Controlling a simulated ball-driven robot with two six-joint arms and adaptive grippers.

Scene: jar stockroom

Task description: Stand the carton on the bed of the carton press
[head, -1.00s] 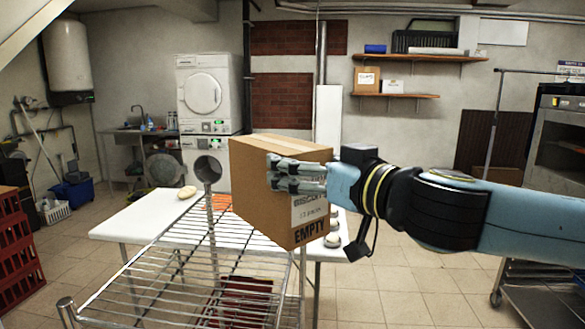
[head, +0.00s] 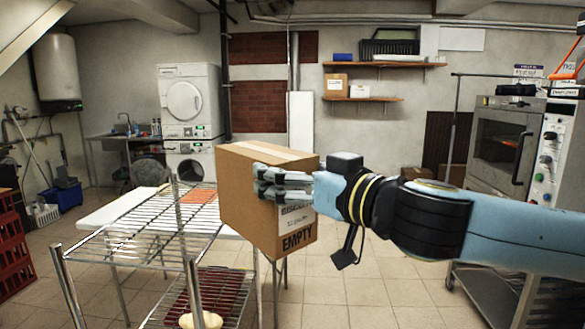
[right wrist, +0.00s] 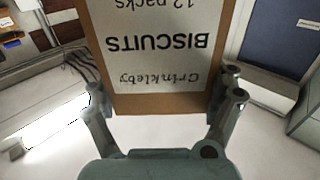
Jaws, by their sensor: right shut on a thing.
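A brown cardboard carton (head: 243,205) is held up in the air in the middle of the head view, with "EMPTY" printed low on its side. My right gripper (head: 264,181) is shut on it, with the fingers across its upper part. In the right wrist view the carton's white "Biscuits" label (right wrist: 160,45) sits upside down between the gripper's fingers (right wrist: 165,92). A grey machine panel with knobs and buttons (head: 549,150) stands at the far right, partly cut off; I cannot tell if it is the carton press. My left gripper is not in view.
A wire rack (head: 135,247) stands just left of and partly behind the carton, in front of a white table (head: 105,213). An oven (head: 500,140) stands at the right on a metal stand (head: 490,293). The tiled floor (head: 370,285) between is open.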

